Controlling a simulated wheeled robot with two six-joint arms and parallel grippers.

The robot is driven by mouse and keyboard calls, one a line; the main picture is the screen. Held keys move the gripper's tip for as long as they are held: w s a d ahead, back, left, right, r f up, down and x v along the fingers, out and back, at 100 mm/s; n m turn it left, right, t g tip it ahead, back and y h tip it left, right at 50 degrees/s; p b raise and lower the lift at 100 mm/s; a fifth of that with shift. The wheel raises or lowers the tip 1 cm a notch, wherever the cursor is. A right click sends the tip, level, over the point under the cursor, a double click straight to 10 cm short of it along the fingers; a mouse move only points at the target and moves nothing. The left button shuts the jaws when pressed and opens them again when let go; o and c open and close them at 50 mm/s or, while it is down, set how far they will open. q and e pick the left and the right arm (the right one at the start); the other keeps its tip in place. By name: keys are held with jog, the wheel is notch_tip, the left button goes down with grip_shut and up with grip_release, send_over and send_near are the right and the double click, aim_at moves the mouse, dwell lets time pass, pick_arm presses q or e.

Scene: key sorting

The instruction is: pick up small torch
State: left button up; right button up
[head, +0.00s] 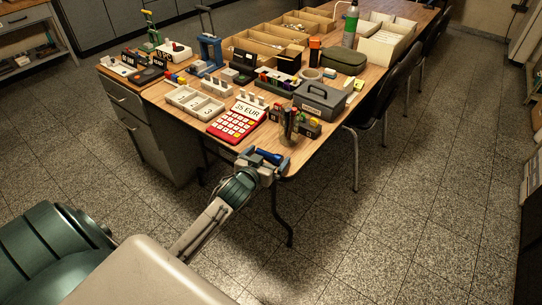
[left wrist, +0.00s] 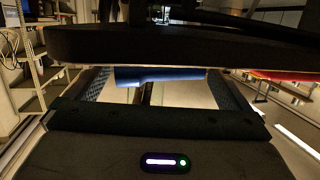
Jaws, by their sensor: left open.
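The small torch (head: 269,155) is a dark blue cylinder near the table's front corner, by my left gripper (head: 262,160). In the left wrist view the torch (left wrist: 160,74) lies crosswise, between the two dark finger pads. My left gripper (left wrist: 160,88) is open there, with a pad on each side. The torch's upper edge is partly hidden by a dark bar of the gripper. I cannot tell whether either pad touches it. My right gripper is in neither view.
A red calculator (head: 236,124) with a "25 EUR" sign (head: 249,110) stands just behind the gripper. A dark upright holder (head: 290,125) and a grey cash box (head: 320,99) are to the right. The wooden table (head: 183,112) is crowded; a black chair (head: 385,90) stands at its right side.

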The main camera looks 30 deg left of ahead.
pick_arm(q)
jog(key=shift+c, duration=0.2)
jog(key=c, duration=0.8)
